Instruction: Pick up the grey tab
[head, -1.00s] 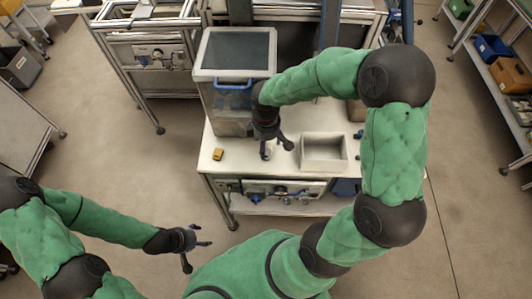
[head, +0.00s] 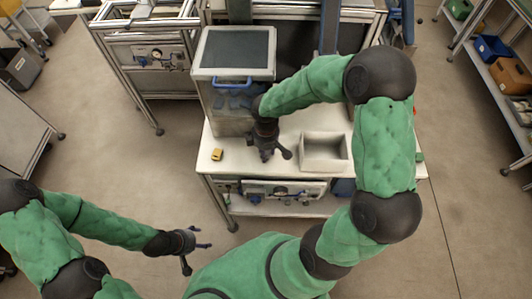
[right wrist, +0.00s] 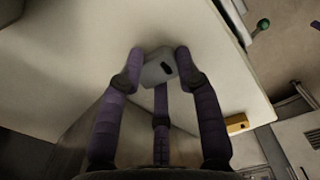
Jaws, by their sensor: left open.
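The grey tab (right wrist: 158,70) is a small light-grey block with a dark spot, seen in the right wrist view between the fingers of my right gripper (right wrist: 160,62). A fingertip is close on each side of it and the third finger is below it; I cannot tell whether they press on it. In the head view my right gripper (head: 270,155) points down low over the white table and hides the tab. My left gripper (head: 197,250) is open and empty, left of and in front of the table.
On the white table (head: 235,170) a yellow block (head: 217,154) lies to the left and an open grey box (head: 324,168) stands right of my right gripper. A machine with a dark top and blue handle (head: 233,84) stands behind. The floor near my left gripper is clear.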

